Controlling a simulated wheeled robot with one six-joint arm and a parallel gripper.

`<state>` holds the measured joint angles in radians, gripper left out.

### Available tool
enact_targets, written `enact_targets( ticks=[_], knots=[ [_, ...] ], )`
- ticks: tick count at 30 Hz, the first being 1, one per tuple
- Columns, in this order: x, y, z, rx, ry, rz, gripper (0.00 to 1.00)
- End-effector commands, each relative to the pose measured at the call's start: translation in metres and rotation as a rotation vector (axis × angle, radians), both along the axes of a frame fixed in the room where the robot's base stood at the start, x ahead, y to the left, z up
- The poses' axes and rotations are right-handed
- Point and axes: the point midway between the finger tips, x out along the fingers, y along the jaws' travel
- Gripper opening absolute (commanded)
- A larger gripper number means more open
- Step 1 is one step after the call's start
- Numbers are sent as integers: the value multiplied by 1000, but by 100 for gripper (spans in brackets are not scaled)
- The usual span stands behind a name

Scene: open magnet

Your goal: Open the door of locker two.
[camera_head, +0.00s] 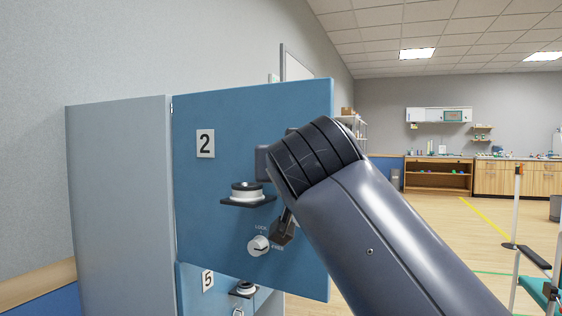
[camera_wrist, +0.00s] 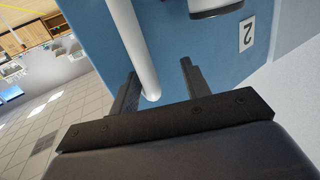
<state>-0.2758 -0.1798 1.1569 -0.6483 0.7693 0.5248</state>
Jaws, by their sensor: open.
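The blue door of locker two (camera_head: 225,130) bears a "2" label (camera_head: 205,143). It hinges at its left edge and stands ajar, its right edge swung out towards me. A white bar-shaped handle (camera_wrist: 135,45) runs between the two fingers of my gripper (camera_wrist: 158,68). The fingers are open, one on each side of it; I cannot tell whether they touch it. In the head view my dark arm hides the handle and most of the gripper. A lock knob (camera_head: 258,245) sits low on the door.
A black bracket (camera_head: 248,200) with a round white-and-black piece juts from the door. Locker five's door (camera_head: 195,300) is below. The grey cabinet side (camera_head: 118,200) is at left, by the wall. Open floor (camera_head: 440,215) lies to the right, with a teal-and-white frame (camera_head: 535,290) at the right edge.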

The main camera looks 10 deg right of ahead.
Motion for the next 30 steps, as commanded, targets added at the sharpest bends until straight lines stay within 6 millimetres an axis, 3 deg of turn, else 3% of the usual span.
enact_targets(
  ticks=[1, 3, 9, 14, 20, 21, 30],
  knots=[
    [-9, 1, 43, -11, -71, 14, 36],
    [-9, 0, 58, -14, -74, 13, 36],
    [-11, 0, 88, -15, -77, 13, 36],
    [-11, 0, 95, -16, -75, 14, 36],
    [-11, 1, 95, -16, -75, 14, 36],
    [4, -7, 15, -21, 180, -52, 36],
    [-5, 6, 12, -18, 180, -45, 36]
  ],
)
